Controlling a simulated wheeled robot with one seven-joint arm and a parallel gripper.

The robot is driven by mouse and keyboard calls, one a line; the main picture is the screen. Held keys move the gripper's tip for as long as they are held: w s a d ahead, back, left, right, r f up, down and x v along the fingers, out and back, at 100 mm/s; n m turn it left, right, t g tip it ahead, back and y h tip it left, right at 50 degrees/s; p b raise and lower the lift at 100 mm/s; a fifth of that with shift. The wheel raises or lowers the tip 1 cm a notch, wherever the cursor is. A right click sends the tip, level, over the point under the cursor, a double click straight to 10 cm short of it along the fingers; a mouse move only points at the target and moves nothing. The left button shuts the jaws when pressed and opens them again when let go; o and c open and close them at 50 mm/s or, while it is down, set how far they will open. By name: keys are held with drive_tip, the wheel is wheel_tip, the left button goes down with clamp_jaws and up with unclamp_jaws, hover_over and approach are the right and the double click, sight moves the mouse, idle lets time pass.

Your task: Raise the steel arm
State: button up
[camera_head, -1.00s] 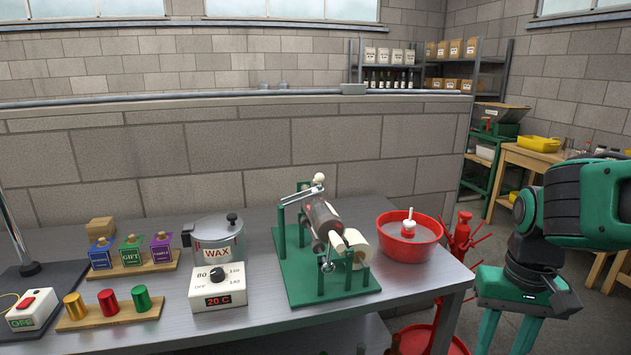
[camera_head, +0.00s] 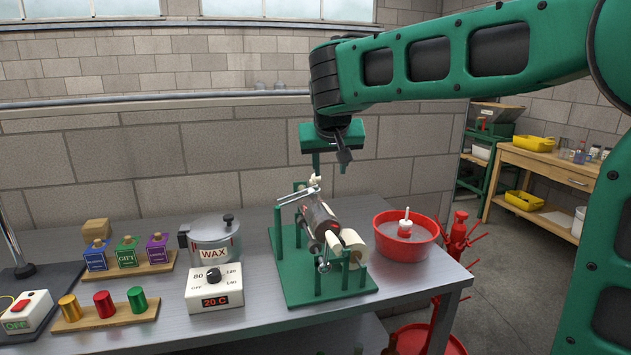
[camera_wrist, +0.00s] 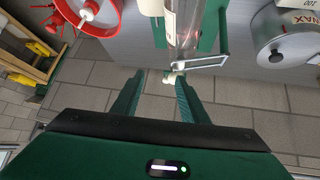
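A green labelling stand (camera_head: 325,285) on the bench carries a clear bottle (camera_head: 320,220) lying on its side. The steel arm (camera_head: 296,197) is a thin steel frame across the bottle's far end, with a pale knob (camera_head: 314,180) at its end. In the wrist view the steel arm (camera_wrist: 203,64) lies beside the bottle, and the knob (camera_wrist: 174,78) shows near the right fingertip. My gripper (camera_head: 330,168) is above the stand's far side, pointing down, just over the knob. Its fingers are apart in the wrist view (camera_wrist: 160,77), with nothing gripped. Contact with the knob cannot be told.
A white label roll (camera_head: 353,246) sits on the stand's right. A red basin (camera_head: 405,238) stands close on the right. A wax pot (camera_head: 213,243) and a dial box (camera_head: 214,289) are on the left. Colored capsules and label holders stand further left. A block wall rises behind the bench.

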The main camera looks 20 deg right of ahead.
drive_tip(key=shift+t, duration=0.3)
drive_tip(key=w+f, duration=0.2)
drive_tip(key=w, duration=0.1)
drive_tip(key=w+f, duration=0.2)
drive_tip(key=w, duration=0.1)
drive_tip(key=w+a+f, duration=0.1)
drive_tip(key=w+f, duration=0.1)
drive_tip(key=w, duration=0.1)
drive_tip(key=shift+f, duration=0.1)
drive_tip(key=shift+c, duration=0.6)
